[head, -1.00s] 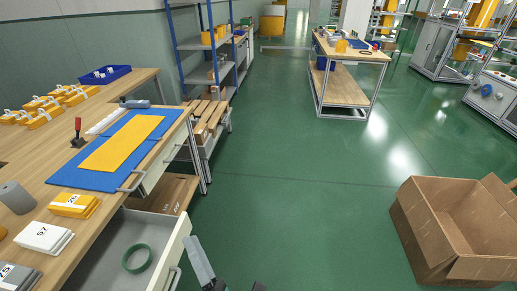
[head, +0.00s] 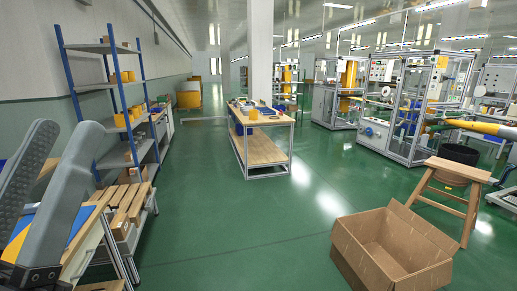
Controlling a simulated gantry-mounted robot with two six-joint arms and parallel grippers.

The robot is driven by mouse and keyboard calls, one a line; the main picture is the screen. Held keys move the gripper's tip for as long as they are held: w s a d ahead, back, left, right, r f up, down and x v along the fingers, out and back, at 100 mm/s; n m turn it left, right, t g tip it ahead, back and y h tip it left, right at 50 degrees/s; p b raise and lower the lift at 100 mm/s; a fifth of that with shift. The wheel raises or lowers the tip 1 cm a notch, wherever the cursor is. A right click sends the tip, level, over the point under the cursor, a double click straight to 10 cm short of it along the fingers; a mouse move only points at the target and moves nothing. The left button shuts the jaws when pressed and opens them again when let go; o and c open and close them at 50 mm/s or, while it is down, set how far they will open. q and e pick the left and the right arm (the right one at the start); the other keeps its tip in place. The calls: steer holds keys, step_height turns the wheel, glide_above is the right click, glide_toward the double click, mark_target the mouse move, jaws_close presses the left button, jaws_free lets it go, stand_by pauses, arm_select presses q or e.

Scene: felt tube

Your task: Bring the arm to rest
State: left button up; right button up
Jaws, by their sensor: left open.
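My left gripper (head: 66,130) is large and close to the camera at the left edge of the head view. Its two long grey fingers point up and stand apart, with nothing visible between them. The gripper covers much of the workbench (head: 88,245) behind it. Parts of a blue mat (head: 82,219) and a yellow felt piece (head: 14,246) show around the fingers. My right gripper is not in view.
A blue-post shelf rack (head: 112,100) stands behind the workbench. A wooden-topped trolley (head: 258,150) is at the middle. An open cardboard box (head: 385,245) sits on the floor at lower right, near a wooden stool (head: 450,175). The green floor (head: 235,235) between is clear.

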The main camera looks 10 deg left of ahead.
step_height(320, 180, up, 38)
steer(key=p, duration=3.4)
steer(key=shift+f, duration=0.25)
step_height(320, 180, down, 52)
steer(key=b, duration=5.1)
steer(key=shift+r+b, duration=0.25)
steer(key=shift+b, duration=0.1)
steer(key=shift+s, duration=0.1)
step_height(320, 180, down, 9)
steer(key=b, duration=0.9)
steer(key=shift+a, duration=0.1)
